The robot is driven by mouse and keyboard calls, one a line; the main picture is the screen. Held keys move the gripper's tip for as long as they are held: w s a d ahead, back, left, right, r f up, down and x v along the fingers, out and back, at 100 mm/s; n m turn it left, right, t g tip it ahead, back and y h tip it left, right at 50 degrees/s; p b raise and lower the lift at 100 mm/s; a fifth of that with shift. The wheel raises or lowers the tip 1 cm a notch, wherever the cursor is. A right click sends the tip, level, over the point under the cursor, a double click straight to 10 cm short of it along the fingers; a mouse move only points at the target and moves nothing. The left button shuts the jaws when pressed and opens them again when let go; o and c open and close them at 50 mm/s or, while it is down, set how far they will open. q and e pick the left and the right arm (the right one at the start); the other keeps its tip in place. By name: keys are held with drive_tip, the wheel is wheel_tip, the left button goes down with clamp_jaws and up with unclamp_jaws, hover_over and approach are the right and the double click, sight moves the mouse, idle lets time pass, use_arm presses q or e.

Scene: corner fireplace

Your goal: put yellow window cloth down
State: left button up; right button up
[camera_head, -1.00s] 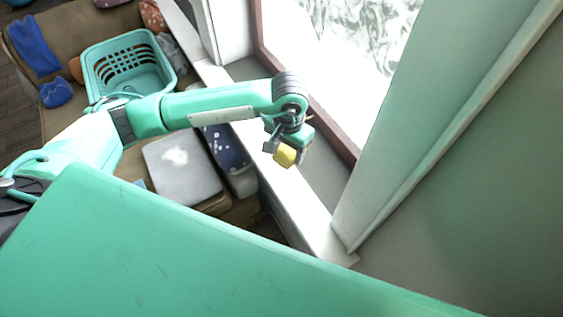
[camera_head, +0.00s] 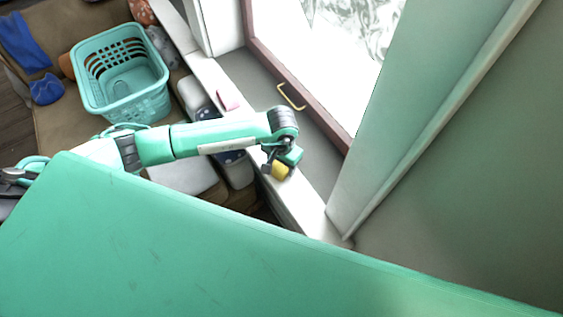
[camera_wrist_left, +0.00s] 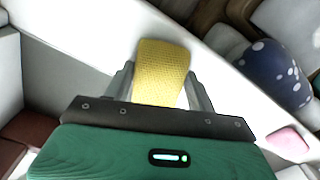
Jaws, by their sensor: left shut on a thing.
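The yellow window cloth (camera_head: 281,170) is a small yellow piece held at the end of my left arm, over the white window sill (camera_head: 303,204). In the left wrist view the cloth (camera_wrist_left: 161,70) stands between the two fingers of my left gripper (camera_wrist_left: 160,88), which is shut on it. The sill's white surface (camera_wrist_left: 75,35) lies behind the cloth there. I cannot tell whether the cloth touches the sill. My right gripper is not in view.
A pink item (camera_head: 228,99) lies on the sill. A turquoise basket (camera_head: 122,72) stands on the brown seat at the left. A spotted blue cushion (camera_wrist_left: 270,72) lies beside the sill.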

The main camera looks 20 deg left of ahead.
use_arm(q)
drive_tip(key=shift+f, duration=0.15)
drive_tip(key=o, duration=0.9)
drive_tip(key=shift+o, duration=0.3)
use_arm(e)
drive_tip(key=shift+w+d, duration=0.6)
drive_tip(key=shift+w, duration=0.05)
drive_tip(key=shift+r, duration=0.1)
